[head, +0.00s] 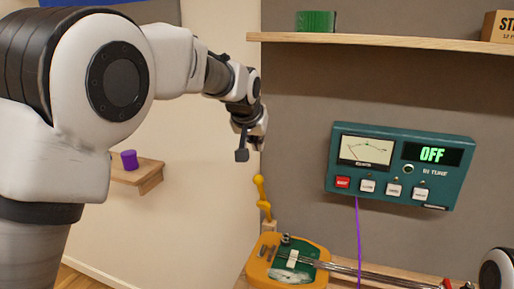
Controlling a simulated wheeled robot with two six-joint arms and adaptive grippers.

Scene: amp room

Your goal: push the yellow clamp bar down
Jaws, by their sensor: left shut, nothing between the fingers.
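The yellow clamp bar (261,193) stands raised and nearly upright in the head view, wavy in outline, at the back left of the yellow-orange fixture (318,262). A small light block (268,228) is at its foot. My left gripper (242,154) hangs above the bar and slightly left of it, shut and empty, with its fingers pointing down. A gap shows between the fingertips and the bar's top. My right gripper is not in view; only a piece of my right arm shows at the lower right edge.
The fixture holds a green plate and a metal rod (375,276) running right along the wooden bench. A teal panel (377,196) reading OFF hangs on the wall, with a purple cable (359,240) below. A shelf (400,41) is above; a purple cup (129,160) sits on a small left shelf.

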